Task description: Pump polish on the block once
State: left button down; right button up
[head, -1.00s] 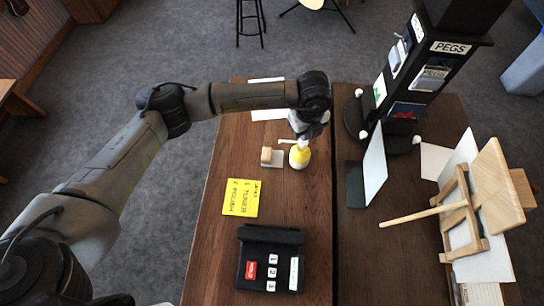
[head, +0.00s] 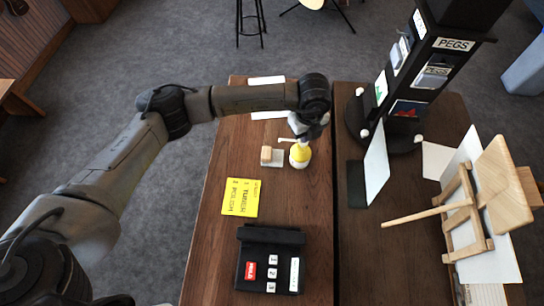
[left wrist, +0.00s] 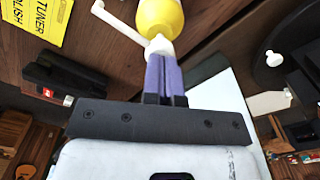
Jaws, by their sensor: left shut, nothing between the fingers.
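The yellow polish bottle (head: 300,157) stands upright on the wooden table, with a white pump head and a thin nozzle (head: 286,140) pointing left. The tan block (head: 266,154) is just left of the bottle, with a pale pad (head: 277,159) beside it. My left gripper (head: 303,138) is directly over the bottle. In the left wrist view, its purple fingers (left wrist: 161,58) are shut together with nothing between them, and their tips meet the white pump head (left wrist: 159,46). I cannot tell whether the pump is pressed down. My right gripper is not in view.
A yellow note (head: 241,198) and a black phone-like device (head: 270,262) lie nearer on the table. A black PEGS stand (head: 440,60), a white upright panel (head: 376,165) and a wooden easel (head: 462,215) stand to the right. White paper (head: 267,84) lies behind the block.

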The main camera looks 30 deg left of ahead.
pick_arm(q)
jog(key=shift+f+b, duration=0.7)
jog(key=shift+f, duration=0.4)
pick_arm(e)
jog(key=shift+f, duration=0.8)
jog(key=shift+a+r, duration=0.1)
pick_arm(q)
jog(key=shift+r, duration=0.1)
jog(key=shift+r+p, duration=0.45)
jog(key=shift+r, duration=0.1)
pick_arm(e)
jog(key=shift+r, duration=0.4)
pick_arm(q)
jog(key=shift+r+p, duration=0.7)
jog(key=shift+r, duration=0.55)
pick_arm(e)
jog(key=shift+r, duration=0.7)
pick_arm(q)
jog(key=shift+r, duration=0.1)
